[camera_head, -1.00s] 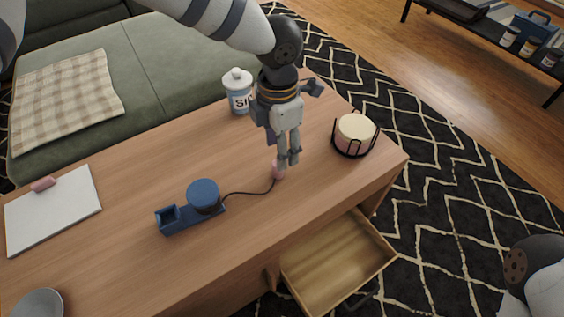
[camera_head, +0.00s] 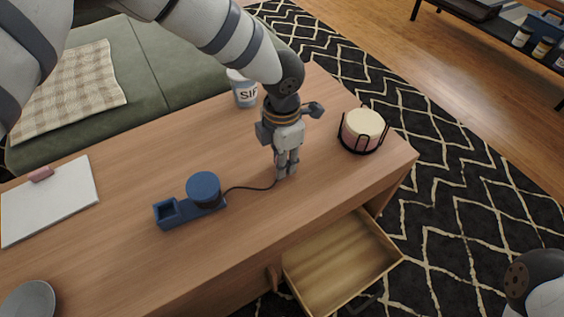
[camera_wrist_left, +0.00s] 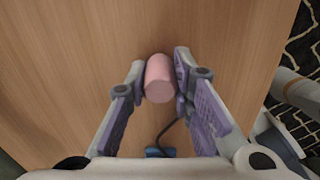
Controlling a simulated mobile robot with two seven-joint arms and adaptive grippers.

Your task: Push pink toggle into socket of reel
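The pink toggle (camera_wrist_left: 159,78) is a small cylinder between the fingertips of my left gripper (camera_wrist_left: 160,76) in the left wrist view. Both fingers lean inward and appear to touch its sides. In the head view my left gripper (camera_head: 286,172) points down at the tabletop and hides the toggle. The blue reel (camera_head: 203,188) lies left of it, with a round drum and a square open socket (camera_head: 167,210) at its left end. A dark cord (camera_head: 248,187) runs from the drum to the gripper. My right gripper is out of view; only part of that arm shows at lower right.
A candle in a black wire holder (camera_head: 362,131) stands right of the left gripper. A labelled jar (camera_head: 243,92) is behind it, partly hidden by my arm. A clipboard (camera_head: 50,200) and a grey bowl (camera_head: 28,300) are at left. An open drawer (camera_head: 342,262) juts out in front.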

